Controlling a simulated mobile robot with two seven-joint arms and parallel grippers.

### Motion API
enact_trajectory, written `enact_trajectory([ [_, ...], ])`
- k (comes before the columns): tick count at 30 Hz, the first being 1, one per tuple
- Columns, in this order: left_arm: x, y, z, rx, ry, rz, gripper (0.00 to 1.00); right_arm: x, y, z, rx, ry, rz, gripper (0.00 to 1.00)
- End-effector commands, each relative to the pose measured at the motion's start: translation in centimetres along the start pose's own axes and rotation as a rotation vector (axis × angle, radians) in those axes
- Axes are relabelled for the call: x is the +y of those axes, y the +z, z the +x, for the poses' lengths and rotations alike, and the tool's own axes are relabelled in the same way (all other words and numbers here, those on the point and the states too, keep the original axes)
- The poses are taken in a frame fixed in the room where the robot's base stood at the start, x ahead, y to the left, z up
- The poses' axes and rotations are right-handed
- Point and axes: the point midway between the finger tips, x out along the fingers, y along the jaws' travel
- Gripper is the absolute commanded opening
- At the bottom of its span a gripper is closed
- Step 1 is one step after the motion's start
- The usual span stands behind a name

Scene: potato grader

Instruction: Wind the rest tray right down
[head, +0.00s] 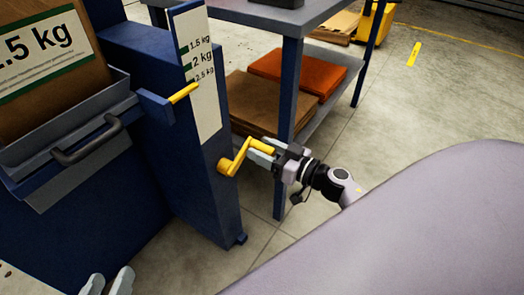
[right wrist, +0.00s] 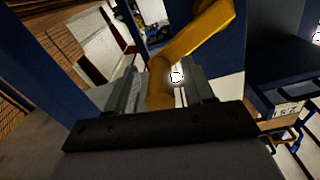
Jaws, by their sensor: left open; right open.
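The rest tray (head: 75,125) is a grey-blue tray with a dark handle on the left of the head view, bearing a brown box (head: 45,60) marked ".5 kg". A yellow pointer (head: 183,93) beside the tray lies by the 2.5 kg mark of the white scale (head: 206,110). The yellow crank (head: 233,160) is on the blue post's side. My right gripper (head: 262,151) is at the crank's handle; in the right wrist view its open fingers stand either side of the yellow handle (right wrist: 160,90). Contact is unclear. My left gripper (head: 107,283) is open and empty at the bottom edge.
A blue-framed table (head: 290,75) stands behind the crank, its leg close to my right gripper. Its lower shelf holds orange (head: 298,72) and brown (head: 262,100) stacks. Bare concrete floor (head: 400,110) lies to the right.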

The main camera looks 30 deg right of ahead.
Motion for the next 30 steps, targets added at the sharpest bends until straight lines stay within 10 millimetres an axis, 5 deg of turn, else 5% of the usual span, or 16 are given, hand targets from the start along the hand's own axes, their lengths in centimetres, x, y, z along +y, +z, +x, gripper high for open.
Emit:
enact_trajectory([
  [11, -0.11, -0.02, -0.06, 0.006, -0.004, 0.009, 0.53, -0.03, -0.01, 0.66, 0.0, 0.001, 0.001, 0.53],
  [16, -0.11, -0.02, -0.06, 0.006, -0.004, 0.009, 0.53, -0.03, -0.01, 0.65, 0.0, 0.001, 0.001, 0.01],
  [30, 0.47, -0.37, -0.27, -0.018, 0.014, -0.022, 0.53, 0.27, 0.29, 0.63, -0.001, 0.001, 0.077, 0.0],
])
